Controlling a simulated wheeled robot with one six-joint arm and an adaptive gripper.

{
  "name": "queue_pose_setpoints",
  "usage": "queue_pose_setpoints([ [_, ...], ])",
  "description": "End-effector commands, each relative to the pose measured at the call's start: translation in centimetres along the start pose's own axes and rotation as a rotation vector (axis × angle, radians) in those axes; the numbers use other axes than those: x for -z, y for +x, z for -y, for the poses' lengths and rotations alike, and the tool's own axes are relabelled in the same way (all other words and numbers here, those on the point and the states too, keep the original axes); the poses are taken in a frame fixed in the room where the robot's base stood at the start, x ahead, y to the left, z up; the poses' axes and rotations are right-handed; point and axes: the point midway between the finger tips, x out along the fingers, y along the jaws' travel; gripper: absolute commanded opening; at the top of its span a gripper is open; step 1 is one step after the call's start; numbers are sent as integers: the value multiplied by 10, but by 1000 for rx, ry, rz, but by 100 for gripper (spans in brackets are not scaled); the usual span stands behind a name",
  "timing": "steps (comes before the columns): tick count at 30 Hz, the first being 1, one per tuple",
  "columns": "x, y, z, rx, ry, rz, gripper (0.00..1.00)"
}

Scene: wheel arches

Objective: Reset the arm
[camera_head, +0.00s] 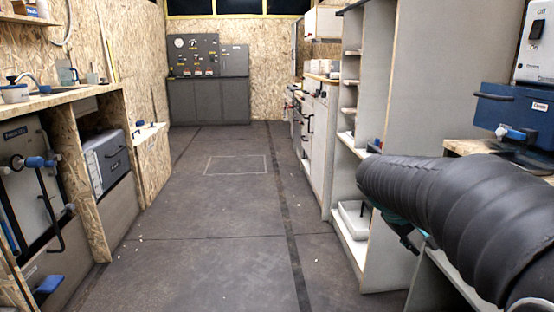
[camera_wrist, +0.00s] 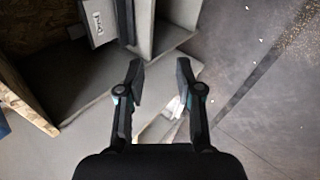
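My gripper (camera_wrist: 160,90) shows in the wrist view with its two dark fingers apart and nothing between the fingertips. It points down past grey shelving, with the floor to the right. In the head view my arm, in a black ribbed sleeve, reaches in from the right edge toward the tall grey shelf unit (camera_head: 390,110).
A blue box (camera_head: 512,110) sits on a counter at the right. Wooden counters with a grey case (camera_head: 108,160) and a cabinet door (camera_head: 30,180) line the left. The dark floor (camera_head: 220,220) between is clear, with a marked rectangle. A grey control panel cabinet (camera_head: 208,95) stands at the back.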

Motion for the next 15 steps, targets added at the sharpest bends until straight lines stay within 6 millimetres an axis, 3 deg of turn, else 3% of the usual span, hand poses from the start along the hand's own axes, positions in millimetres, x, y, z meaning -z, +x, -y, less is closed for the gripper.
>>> queue_pose_setpoints([
  [1, -16, -13, 17, 72, 35, -26, 35],
  [6, -59, -45, 79, 299, 163, -99, 35],
  [15, -125, -104, 148, 572, 356, -211, 35],
])
